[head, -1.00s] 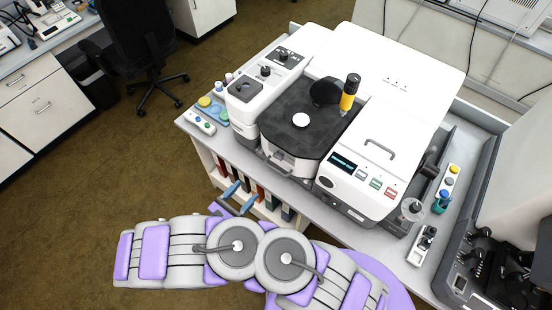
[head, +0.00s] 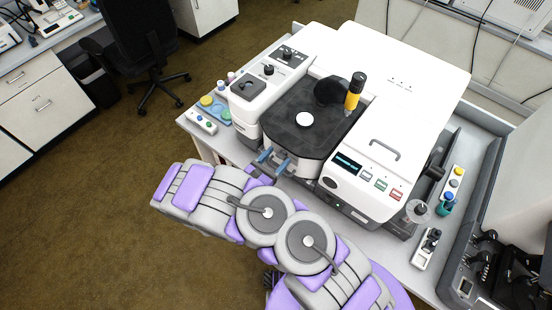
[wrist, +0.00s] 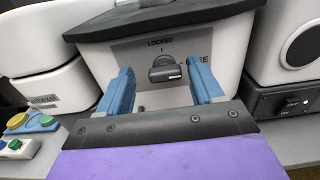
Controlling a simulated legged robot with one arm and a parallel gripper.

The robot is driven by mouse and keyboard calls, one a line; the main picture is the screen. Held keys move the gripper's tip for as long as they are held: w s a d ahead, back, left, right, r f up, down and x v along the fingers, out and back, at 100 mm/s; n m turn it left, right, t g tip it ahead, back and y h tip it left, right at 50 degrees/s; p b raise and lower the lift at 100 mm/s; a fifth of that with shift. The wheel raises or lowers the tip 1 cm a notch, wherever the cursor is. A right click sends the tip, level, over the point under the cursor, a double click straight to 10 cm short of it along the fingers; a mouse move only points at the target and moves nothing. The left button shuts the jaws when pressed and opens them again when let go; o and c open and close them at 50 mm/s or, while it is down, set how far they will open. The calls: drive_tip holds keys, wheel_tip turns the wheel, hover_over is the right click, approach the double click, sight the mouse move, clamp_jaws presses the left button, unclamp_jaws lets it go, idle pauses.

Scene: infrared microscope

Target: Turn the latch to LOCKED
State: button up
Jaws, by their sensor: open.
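The latch (wrist: 165,69) is a dark knob on the grey front plate of the microscope's stage housing, in the wrist view. The word LOCKED is printed above it with a small mark, and a partly hidden word ending in "EE" is at its right. The knob lies sideways, with a light mark on its right end. My gripper (wrist: 165,92) has two blue fingers, open, one on each side of the latch; contact cannot be told. In the head view my gripper (head: 273,161) is at the front of the stage, and the latch is hidden there.
The infrared microscope (head: 385,85) stands on a grey bench (head: 238,152). The dark stage top (head: 290,122) overhangs the latch. A white button panel (head: 360,178) is at the right. Coloured lids (head: 212,108) lie at the left. Open floor is at the left of my arm.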

drive_tip(key=shift+w+d, duration=0.1)
drive_tip(key=shift+d, duration=0.3)
drive_tip(key=shift+c, duration=0.3)
drive_tip(key=shift+a, duration=0.1)
drive_tip(key=c, duration=1)
drive_tip(key=shift+n, duration=0.4)
drive_tip(key=n+p, duration=0.1)
drive_tip(key=n, duration=0.2)
drive_tip(key=shift+a+n, duration=0.1)
drive_tip(key=shift+n, duration=0.2)
drive_tip(key=n, duration=0.4)
drive_tip(key=shift+w+a+n+p, duration=0.1)
drive_tip(key=shift+n+p, duration=0.2)
drive_tip(key=shift+p, duration=0.05)
drive_tip(key=n, duration=0.4)
drive_tip(key=shift+f+n, duration=0.1)
drive_tip(key=shift+n, duration=0.2)
drive_tip(key=shift+f+n, duration=0.15)
drive_tip(key=shift+n, duration=2.05)
